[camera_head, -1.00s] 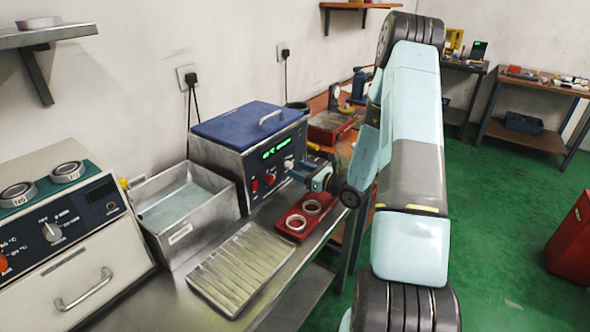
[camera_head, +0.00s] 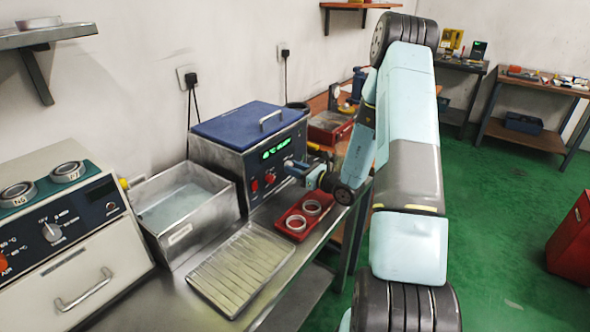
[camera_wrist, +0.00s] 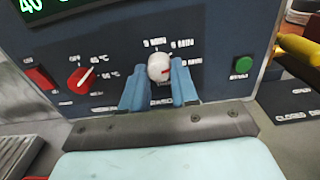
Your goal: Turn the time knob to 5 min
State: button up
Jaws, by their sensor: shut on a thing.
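The time knob (camera_wrist: 158,66) is pale grey with a red mark on its face, on the front panel of the blue-lidded machine (camera_head: 225,165). The labels "3 MIN" and "5 MIN" are printed above it in the wrist view, "5 MIN" to the upper right. My gripper (camera_wrist: 159,84) is shut on the knob, with one blue finger on each side. It also shows at the machine's front in the head view (camera_head: 292,167), where it hides the knob. I cannot tell exactly which label the red mark points at.
A red temperature knob (camera_wrist: 82,78) and a red switch (camera_wrist: 40,78) are left of the time knob; a green button (camera_wrist: 243,63) is to its right. A red tray (camera_head: 286,226) with two rings stands below my gripper, near a ribbed metal tray (camera_head: 240,268).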

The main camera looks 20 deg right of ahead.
grip_shut()
jog(key=n, duration=0.4)
jog(key=shift+n, duration=0.3)
jog(key=o, duration=0.8)
grip_release()
jog(key=shift+d, duration=0.1)
jog(key=v, duration=1.3)
jog(key=shift+s+d, duration=0.2)
jog(key=shift+s, duration=0.1)
